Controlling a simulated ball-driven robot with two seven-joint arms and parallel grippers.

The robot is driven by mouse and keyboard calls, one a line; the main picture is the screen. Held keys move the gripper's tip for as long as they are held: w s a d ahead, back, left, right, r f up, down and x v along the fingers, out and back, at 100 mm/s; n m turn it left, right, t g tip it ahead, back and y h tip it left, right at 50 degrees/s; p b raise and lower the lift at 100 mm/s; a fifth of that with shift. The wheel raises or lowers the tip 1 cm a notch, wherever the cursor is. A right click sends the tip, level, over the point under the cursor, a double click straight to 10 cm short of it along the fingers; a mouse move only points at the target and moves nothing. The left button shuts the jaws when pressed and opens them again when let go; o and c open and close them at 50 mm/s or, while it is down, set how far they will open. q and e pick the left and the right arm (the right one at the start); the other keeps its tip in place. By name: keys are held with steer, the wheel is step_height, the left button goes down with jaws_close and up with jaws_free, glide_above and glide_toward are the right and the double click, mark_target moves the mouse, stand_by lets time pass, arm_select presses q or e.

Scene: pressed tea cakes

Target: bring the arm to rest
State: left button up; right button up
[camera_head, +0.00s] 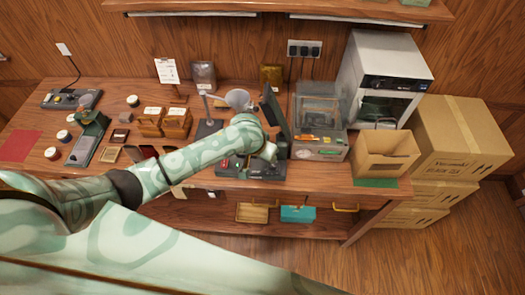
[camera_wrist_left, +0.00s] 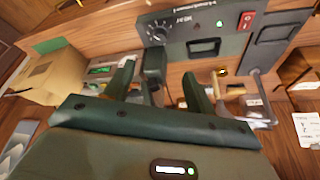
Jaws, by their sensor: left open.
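My left arm (camera_head: 190,160) comes in from the left of the head view and reaches across the bench to a dark green press (camera_head: 255,170). In the wrist view my left gripper (camera_wrist_left: 160,80) is open. Its two dark green fingers are apart, with a dark upright part of the press between or behind them; I cannot tell whether they touch it. The press's front panel (camera_wrist_left: 185,35) shows a dial, a green light and a red switch. In the head view the fingers are mostly hidden by the wrist. My right gripper is not in view.
A clear-sided machine (camera_head: 320,118) stands right of the press, then an open cardboard box (camera_head: 385,153) and a white oven (camera_head: 385,75). A scale (camera_head: 85,145), wooden boxes (camera_head: 150,120) and small tins crowd the bench's left. A shelf below holds a teal box (camera_head: 298,214).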

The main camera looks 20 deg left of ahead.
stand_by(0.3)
arm_select(q)
steer(key=s+a+f+b, duration=0.2)
steer(key=s+f+b, duration=0.2)
steer(key=f, duration=0.7)
steer(key=s+a+f+g+b, duration=0.15)
steer(key=s+f+b, duration=0.35)
steer(key=f, duration=0.5)
steer(key=s+a+f+t+b, duration=0.15)
steer(key=s+f+b, duration=0.25)
steer(key=f, duration=0.7)
steer(key=s+a+f+g+b, duration=0.1)
steer(key=s+f+b, duration=0.3)
steer(key=s+f, duration=0.3)
steer(key=s+a+f+m+g+b, duration=0.1)
steer(key=s+f+b, duration=0.3)
steer(key=s+f, duration=0.4)
steer(key=s+a+f+g+b, duration=0.1)
steer(key=s+f+b, duration=0.3)
steer(key=s, duration=1.2)
step_height(320, 180, down, 4)
steer(key=shift+s+a+r+m+g+y, duration=0.2)
steer(key=shift+s+a+m+g+y, duration=0.1)
steer(key=shift+s+y, duration=0.1)
